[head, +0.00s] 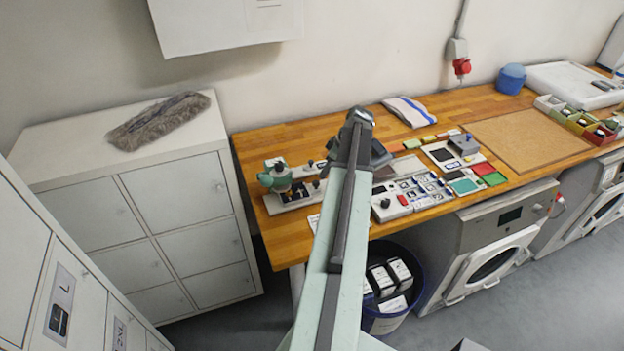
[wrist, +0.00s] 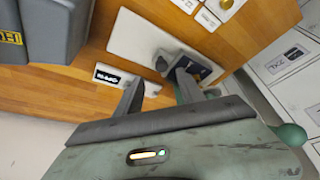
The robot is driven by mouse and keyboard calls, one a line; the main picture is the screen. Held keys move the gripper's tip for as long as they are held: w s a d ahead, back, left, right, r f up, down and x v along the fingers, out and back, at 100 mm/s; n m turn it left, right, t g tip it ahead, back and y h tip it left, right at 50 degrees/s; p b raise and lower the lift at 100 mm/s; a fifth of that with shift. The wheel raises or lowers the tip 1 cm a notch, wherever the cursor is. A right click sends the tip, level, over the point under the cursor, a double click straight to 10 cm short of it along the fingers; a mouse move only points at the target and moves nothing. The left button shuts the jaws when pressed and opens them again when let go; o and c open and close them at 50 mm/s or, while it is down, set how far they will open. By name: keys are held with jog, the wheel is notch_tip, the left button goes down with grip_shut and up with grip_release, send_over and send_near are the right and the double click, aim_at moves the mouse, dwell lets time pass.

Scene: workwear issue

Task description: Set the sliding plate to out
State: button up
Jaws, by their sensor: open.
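In the wrist view my gripper (wrist: 161,90) is open, with two dark fingers apart and nothing held between them. Ahead of the fingertips is a white base panel (wrist: 132,36) on the wooden top, with a dark grey knob-like part (wrist: 162,62) and a dark piece behind the right finger. A small white label strip (wrist: 112,75) with dark marks lies beside the left finger. I cannot tell for sure which part is the sliding plate. In the head view a white panel (head: 299,193) with a green device (head: 275,178) stands left of my arm; my fingertips are hidden there.
Right of my arm are switch panels (head: 408,196), coloured pads and a brown board (head: 530,139). A folded cloth (head: 410,111) lies at the back. A blue bin (head: 388,322) stands under the worktop. White lockers (head: 165,205) stand at the left.

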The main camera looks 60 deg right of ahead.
aim_at(316, 182)
jog(key=b+x, duration=0.6)
jog(key=x, duration=0.1)
jog(key=shift+w+f, duration=0.15)
jog(key=shift+w+a+f+b, duration=0.15)
jog(key=shift+w+f+b, duration=0.15)
jog(key=shift+b, duration=0.1)
jog(key=shift+r, duration=0.1)
jog(key=shift+s, duration=0.1)
grip_shut()
dwell(0.6)
